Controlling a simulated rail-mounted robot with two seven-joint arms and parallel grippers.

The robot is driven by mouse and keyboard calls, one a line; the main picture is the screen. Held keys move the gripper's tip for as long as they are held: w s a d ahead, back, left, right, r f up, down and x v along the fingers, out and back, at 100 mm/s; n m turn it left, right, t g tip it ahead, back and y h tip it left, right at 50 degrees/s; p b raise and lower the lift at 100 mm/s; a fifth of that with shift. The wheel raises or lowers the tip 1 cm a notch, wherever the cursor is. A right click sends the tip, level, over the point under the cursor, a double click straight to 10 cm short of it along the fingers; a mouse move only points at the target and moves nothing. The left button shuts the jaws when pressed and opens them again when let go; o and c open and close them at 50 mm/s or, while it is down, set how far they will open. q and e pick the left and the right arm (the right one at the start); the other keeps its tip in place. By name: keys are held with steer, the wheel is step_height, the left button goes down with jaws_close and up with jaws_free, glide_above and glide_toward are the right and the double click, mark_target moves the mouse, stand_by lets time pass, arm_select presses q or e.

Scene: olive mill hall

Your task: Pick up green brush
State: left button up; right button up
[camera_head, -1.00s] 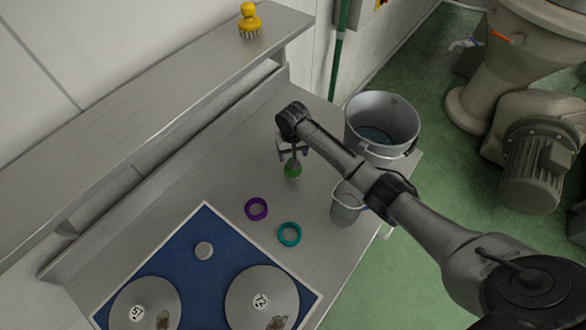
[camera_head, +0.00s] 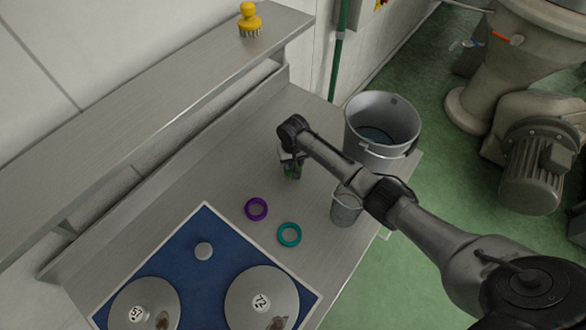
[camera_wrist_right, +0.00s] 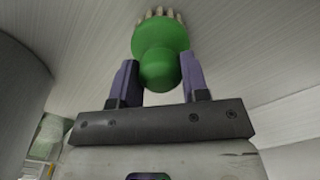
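The green brush (camera_wrist_right: 161,40) has a round knob and pale bristles pointing away from my wrist. It stands on the steel worktop in the head view (camera_head: 291,172), mostly hidden by my gripper. My right gripper (camera_wrist_right: 160,72) has its two purple-grey fingers on either side of the knob, with no clear gap left between them and it. In the head view my right gripper (camera_head: 291,160) is low over the worktop. I cannot tell whether the bristles touch the surface. My left gripper is not in view.
A metal bucket (camera_head: 354,120) and a smaller metal cup (camera_head: 341,212) stand right of the brush. A purple ring (camera_head: 256,209) and a teal ring (camera_head: 289,234) lie nearer. A blue mat (camera_head: 205,228) holds round weights. A yellow brush (camera_head: 250,20) sits on the shelf (camera_head: 170,88).

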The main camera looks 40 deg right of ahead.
steer(key=c, duration=0.5)
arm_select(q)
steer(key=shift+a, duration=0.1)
arm_select(e)
steer(key=shift+r, duration=0.15)
steer(key=shift+r, duration=0.2)
step_height(320, 180, up, 4)
steer(key=shift+f+p, duration=0.1)
steer(key=shift+p, duration=0.2)
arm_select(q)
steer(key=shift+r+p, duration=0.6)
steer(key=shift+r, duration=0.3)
arm_select(e)
steer(key=s+d+r, duration=0.1)
steer(key=s+r, duration=0.1)
steer(key=s, duration=0.1)
steer(key=s+d+r, duration=0.2)
steer(key=s, duration=0.2)
steer(key=s+d+r, duration=0.2)
steer(key=s, duration=0.1)
steer(key=shift+s+d+r, duration=0.15)
steer(key=shift+d+r, duration=0.1)
